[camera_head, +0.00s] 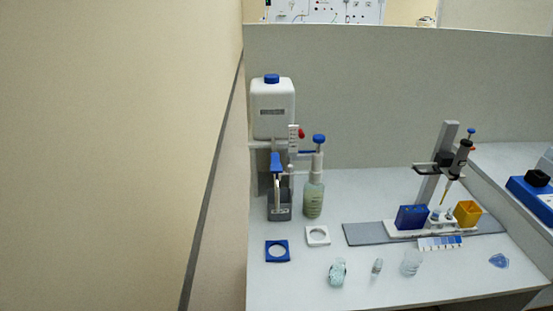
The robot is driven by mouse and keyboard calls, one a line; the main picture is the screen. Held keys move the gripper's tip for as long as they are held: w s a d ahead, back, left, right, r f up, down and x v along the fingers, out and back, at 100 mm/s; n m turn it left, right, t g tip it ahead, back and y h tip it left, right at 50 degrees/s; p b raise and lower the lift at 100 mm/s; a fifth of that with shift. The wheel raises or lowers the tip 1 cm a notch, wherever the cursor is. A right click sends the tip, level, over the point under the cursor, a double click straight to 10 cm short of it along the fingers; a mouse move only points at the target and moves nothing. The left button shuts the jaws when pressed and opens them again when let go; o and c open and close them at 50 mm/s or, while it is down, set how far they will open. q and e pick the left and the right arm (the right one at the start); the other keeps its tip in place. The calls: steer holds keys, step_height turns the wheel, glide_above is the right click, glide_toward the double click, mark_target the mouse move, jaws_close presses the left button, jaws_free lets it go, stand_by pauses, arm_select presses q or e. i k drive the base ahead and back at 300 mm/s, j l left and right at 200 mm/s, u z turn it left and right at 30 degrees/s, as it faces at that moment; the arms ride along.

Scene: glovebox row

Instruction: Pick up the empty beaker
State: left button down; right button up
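A clear, empty-looking beaker (410,262) stands upright near the front of the white bench (300,290), right of the middle. To its left are a small clear vial-like piece (377,267) and a glass vessel with a teal tint (338,273). They stand apart from the beaker. Fine detail inside the beaker is too small to tell. Neither of my grippers shows in the head view.
Behind stand a dispenser with a white tank (273,108), a bottle (313,195), and a pipette stand (438,170) with blue (412,217) and yellow boxes (467,213). Blue (277,251) and white holders (317,236) lie left. A wall (130,150) bounds the left; a partition (400,100) the back.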

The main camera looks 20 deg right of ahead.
mark_target(412, 259)
steer(key=z, duration=1.6)
steer(key=i+l, duration=0.15)
steer(key=l, duration=0.15)
steer(key=i+l, duration=0.15)
steer(key=l, duration=0.2)
steer(key=i+l+u, duration=0.1)
steer(key=l, duration=0.2)
steer(key=i, duration=0.05)
